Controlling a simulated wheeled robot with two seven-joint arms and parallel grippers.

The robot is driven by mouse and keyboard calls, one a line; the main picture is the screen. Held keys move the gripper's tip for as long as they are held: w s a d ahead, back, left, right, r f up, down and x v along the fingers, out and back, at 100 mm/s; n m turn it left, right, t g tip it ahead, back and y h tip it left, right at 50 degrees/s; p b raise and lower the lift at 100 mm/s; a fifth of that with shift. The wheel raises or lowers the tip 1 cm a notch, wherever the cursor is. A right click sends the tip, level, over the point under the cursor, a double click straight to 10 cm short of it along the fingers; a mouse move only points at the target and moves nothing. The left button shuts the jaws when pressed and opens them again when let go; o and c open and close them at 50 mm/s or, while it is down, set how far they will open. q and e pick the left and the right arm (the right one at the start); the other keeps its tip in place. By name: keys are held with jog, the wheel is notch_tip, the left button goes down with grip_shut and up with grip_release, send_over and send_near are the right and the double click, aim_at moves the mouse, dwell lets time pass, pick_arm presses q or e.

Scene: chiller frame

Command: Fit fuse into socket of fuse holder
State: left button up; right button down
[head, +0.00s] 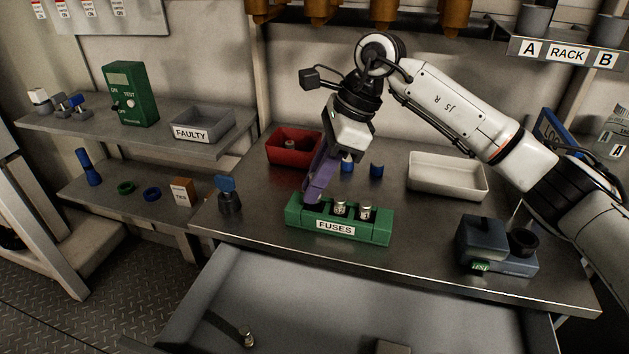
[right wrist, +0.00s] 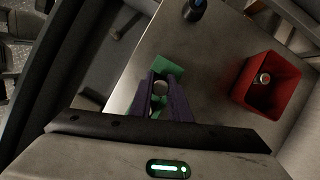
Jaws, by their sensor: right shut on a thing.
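The green fuse holder (head: 296,216), labelled FUSES, stands near the front of the metal worktop. Two silver fuses (head: 340,208) (head: 366,213) stand upright in its middle and right part. My right gripper (head: 313,197) has purple fingers and is tilted down over the left end of the holder. In the right wrist view its fingers (right wrist: 163,92) are shut on a fuse (right wrist: 159,88), whose round end shows between them, with the green holder (right wrist: 166,67) just behind. The head view hides the held fuse, so I cannot tell how deep it sits. My left gripper is not in view.
A red bin (head: 272,150) holding a fuse stands behind the holder; a white tray (head: 448,190) is to the right. A dark tester (head: 482,245) stands front right, a blue-topped item (head: 228,197) left. The open drawer (head: 310,300) below holds a loose fuse (head: 247,338).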

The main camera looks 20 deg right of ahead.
dwell(0.9)
jog(key=shift+f+b, duration=0.55)
jog(key=shift+f, duration=0.55)
jog(key=c, duration=1.6)
grip_release()
jog(key=shift+s, duration=0.1)
jog(key=shift+d+r, duration=0.1)
jog(key=shift+r, duration=0.1)
jog(key=shift+p+v, duration=0.4)
jog(key=shift+v, duration=4.7)
